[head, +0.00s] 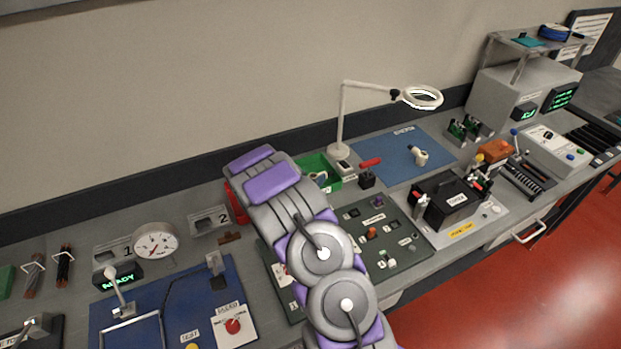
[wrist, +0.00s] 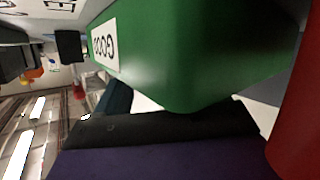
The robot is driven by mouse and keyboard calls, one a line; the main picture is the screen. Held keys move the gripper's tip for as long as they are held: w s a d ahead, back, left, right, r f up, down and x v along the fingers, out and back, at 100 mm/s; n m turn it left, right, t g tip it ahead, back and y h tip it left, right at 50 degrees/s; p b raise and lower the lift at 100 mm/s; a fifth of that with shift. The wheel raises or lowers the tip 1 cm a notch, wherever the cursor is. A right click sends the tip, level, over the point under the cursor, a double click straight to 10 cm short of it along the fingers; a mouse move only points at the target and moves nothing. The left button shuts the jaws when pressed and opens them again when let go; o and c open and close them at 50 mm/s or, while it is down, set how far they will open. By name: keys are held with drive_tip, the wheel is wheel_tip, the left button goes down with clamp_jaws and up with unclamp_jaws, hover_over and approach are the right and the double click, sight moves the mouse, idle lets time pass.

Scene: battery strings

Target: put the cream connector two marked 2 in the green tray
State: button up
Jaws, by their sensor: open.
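The green tray (head: 326,181) stands against the back of the bench, partly hidden behind my arm. In the wrist view its green wall (wrist: 200,60), with a white label reading GOOD, fills the upper middle, very close. A pale rounded item (head: 320,175) shows inside the tray in the head view. A cream piece (head: 420,156) stands on the blue mat. I cannot read a 2 on either, so I cannot tell which is the connector. My gripper (wrist: 165,128) shows in the wrist view as a dark bar beside the tray, open. In the head view my arm hides it.
A red object (head: 236,204) shows left of my arm, also at the wrist view's right edge (wrist: 300,120). A dark connector panel (head: 405,262) and a black battery (head: 440,205) lie right of my arm.

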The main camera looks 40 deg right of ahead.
drive_tip(key=p+v, duration=0.2)
drive_tip(key=v, duration=1)
drive_tip(key=w+a+r+n+t+y, duration=0.1)
drive_tip(key=w+a+r+y, duration=0.1)
drive_tip(key=a+r+y, duration=0.3)
drive_tip(key=w+a+n+t+y, duration=0.1)
drive_tip(key=w+a+t+y, duration=0.1)
drive_tip(key=a, duration=0.5)
drive_tip(key=s+a+r+n+g+y, duration=0.1)
drive_tip(key=s+a+r+n+y, duration=0.1)
drive_tip(key=s+a+r+y, duration=0.3)
drive_tip(key=s+a+r+n+y, duration=0.1)
drive_tip(key=a+r+n, duration=0.1)
drive_tip(key=a, duration=0.5)
drive_tip(key=s+a+r+n+g+y, duration=0.1)
drive_tip(key=s+a+r+n+g, duration=0.15)
drive_tip(key=s, duration=0.55)
drive_tip(key=s+a+r+n+g+y, duration=0.1)
drive_tip(key=s+a+r+g, duration=0.1)
drive_tip(key=s+a, duration=0.35)
drive_tip(key=s+d+r+n+g+h, duration=0.1)
drive_tip(key=s+d+g, duration=0.1)
drive_tip(key=s, duration=0.9)
drive_tip(key=s+d+r+n+g+h, duration=0.1)
drive_tip(key=s+d, duration=0.3)
drive_tip(key=s, duration=0.7)
drive_tip(key=shift+s+r+g, duration=0.4)
drive_tip(key=shift+r+g, duration=0.35)
drive_tip(key=shift+r, duration=0.1)
